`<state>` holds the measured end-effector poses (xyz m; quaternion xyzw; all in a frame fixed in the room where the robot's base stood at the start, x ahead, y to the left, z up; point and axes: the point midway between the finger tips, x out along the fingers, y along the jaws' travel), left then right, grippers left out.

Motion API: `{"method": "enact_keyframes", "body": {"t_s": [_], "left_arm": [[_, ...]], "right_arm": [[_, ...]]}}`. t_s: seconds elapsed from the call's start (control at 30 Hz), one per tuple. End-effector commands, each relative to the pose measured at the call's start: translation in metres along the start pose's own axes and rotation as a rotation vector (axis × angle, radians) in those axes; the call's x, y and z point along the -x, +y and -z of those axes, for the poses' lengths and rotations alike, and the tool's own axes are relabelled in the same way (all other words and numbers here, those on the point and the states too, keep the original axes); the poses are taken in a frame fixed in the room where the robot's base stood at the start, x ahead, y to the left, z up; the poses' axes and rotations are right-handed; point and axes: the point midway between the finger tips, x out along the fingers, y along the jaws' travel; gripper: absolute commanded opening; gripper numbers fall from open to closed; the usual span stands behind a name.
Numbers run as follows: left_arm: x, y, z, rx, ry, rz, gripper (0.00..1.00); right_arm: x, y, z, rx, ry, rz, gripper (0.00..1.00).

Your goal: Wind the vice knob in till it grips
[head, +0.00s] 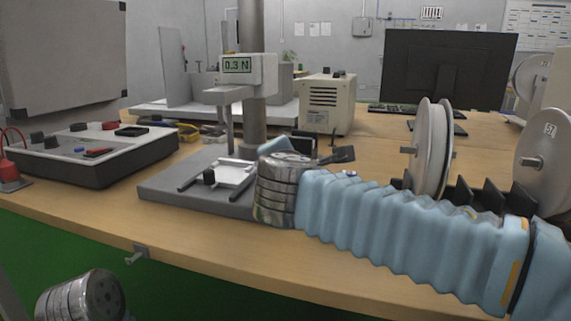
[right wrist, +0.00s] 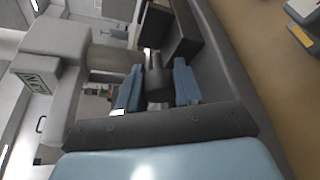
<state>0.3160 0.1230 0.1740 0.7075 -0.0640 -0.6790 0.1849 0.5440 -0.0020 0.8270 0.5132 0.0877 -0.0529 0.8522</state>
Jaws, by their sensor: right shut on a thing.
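In the right wrist view my right gripper (right wrist: 158,88) has its two blue fingers on either side of a dark round knob (right wrist: 157,78), the vice knob, and is shut on it. The knob is in front of a dark block (right wrist: 178,32), which looks like part of the vice. In the head view my right wrist covers the knob and most of the fingers. The test stand (head: 252,75) there reads 0.3 N, and its grey base (head: 165,190) carries a pale frame with a small black knob. Of my left arm only a metal wrist part shows at the bottom left; its gripper is out of view.
A beige box (head: 327,103) and a dark monitor (head: 447,68) stand behind. Metal reels (head: 432,150) and dark upright plates are close to my right arm.

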Motion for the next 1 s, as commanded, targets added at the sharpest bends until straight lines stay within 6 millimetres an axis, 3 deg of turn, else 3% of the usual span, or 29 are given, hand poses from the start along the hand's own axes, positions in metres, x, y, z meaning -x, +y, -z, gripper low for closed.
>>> {"method": "enact_keyframes", "body": {"t_s": [0.03,0.07,0.2,0.57,0.67,1.0], "left_arm": [[0.000,0.000,0.000,0.000,0.000,0.000,1.00],[0.000,0.000,0.000,0.000,0.000,0.000,1.00],[0.000,0.000,0.000,0.000,0.000,0.000,1.00],[0.000,0.000,0.000,0.000,0.000,0.000,1.00],[0.000,0.000,0.000,0.000,0.000,0.000,1.00],[0.003,0.001,0.000,0.000,-0.001,0.000,1.00]], "right_arm": [[0.000,0.001,-0.002,-0.004,-0.002,-0.001,0.04],[0.000,0.001,-0.002,-0.004,-0.002,-0.001,0.39],[0.000,0.001,-0.002,-0.003,-0.002,-0.001,0.59],[0.007,0.001,-0.001,-0.002,0.000,-0.002,0.59],[0.023,0.001,-0.001,-0.002,0.001,-0.003,0.59],[0.104,0.002,-0.001,-0.002,0.000,-0.003,0.59]]}}
